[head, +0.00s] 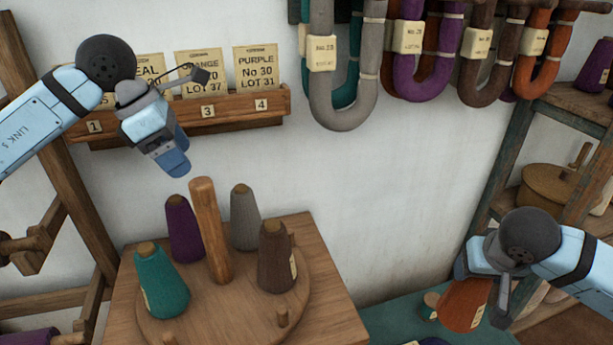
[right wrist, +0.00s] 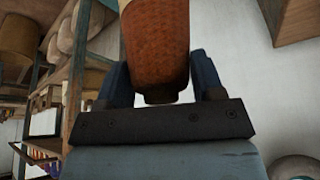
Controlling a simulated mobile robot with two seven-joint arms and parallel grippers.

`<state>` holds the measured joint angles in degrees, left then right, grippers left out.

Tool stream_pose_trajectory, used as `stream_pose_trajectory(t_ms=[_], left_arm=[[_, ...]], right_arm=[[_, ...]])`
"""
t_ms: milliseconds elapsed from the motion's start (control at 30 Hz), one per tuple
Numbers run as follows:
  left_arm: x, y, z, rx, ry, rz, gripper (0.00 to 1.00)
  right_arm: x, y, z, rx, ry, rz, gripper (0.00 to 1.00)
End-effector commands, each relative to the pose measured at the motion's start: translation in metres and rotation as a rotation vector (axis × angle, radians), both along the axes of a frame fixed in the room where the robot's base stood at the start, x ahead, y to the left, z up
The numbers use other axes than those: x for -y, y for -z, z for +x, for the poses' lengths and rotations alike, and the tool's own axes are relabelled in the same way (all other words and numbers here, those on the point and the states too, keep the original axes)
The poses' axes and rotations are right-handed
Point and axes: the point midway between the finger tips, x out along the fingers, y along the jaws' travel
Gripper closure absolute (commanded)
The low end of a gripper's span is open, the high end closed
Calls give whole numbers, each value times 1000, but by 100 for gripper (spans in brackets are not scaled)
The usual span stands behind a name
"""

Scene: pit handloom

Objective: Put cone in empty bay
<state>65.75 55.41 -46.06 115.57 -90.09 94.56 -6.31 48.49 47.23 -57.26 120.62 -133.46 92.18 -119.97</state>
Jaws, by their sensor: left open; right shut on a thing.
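An orange cone (head: 463,305) hangs in my right gripper (head: 485,278) at the lower right, clear of the round board. In the right wrist view the orange cone (right wrist: 155,45) sits between the two fingers. The round wooden board (head: 225,322) has a tall centre post (head: 211,235). Around the post stand a teal cone (head: 161,283), a purple cone (head: 184,230), a grey cone (head: 244,218) and a brown cone (head: 276,258). My left gripper (head: 174,165) is open and empty above the purple cone.
A wooden card rack (head: 235,108) with numbered slots is on the back wall, close to my left arm. Looped yarn hanks (head: 345,110) hang at the top. A shelf (head: 505,170) stands at the right. A teal surface (head: 395,318) lies between the board's table and my right gripper.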

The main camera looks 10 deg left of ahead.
Motion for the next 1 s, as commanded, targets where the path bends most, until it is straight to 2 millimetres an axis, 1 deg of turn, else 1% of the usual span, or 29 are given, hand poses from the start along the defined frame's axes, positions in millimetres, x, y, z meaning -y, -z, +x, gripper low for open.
stream_pose_trajectory(t_ms=[33, 200, 300, 400, 500, 600, 867, 900, 933, 967, 1000], left_arm=[[4, 10, 1, -5, 2, 0, 29], [16, 42, 8, -5, 2, -1, 29], [22, 58, 11, -4, 3, -1, 29], [27, 71, 14, -2, 2, -2, 29], [30, 79, 15, -2, 2, -1, 29], [31, 84, 16, -1, 2, -2, 29], [31, 85, 17, 0, 1, -1, 29], [31, 85, 17, 0, 1, -1, 34], [31, 85, 17, 0, 1, -1, 41], [31, 85, 17, 0, 1, -1, 48], [31, 85, 17, 0, 1, -1, 57]], right_arm=[[0, -2, 0, 1, 0, 0, 83], [0, -5, 0, 1, 0, 0, 83], [0, -6, 0, 1, 0, 0, 83], [0, -8, 0, 1, 0, 0, 83], [0, -8, 0, 1, 0, 0, 83], [0, -8, 0, 1, 0, 0, 83], [0, -8, 0, 1, 0, 0, 83], [0, -8, 0, 1, 0, 0, 83], [0, -8, 0, 1, 0, 0, 83], [0, -8, 0, 1, 0, 0, 83], [0, -8, 0, 1, 0, 0, 83]])
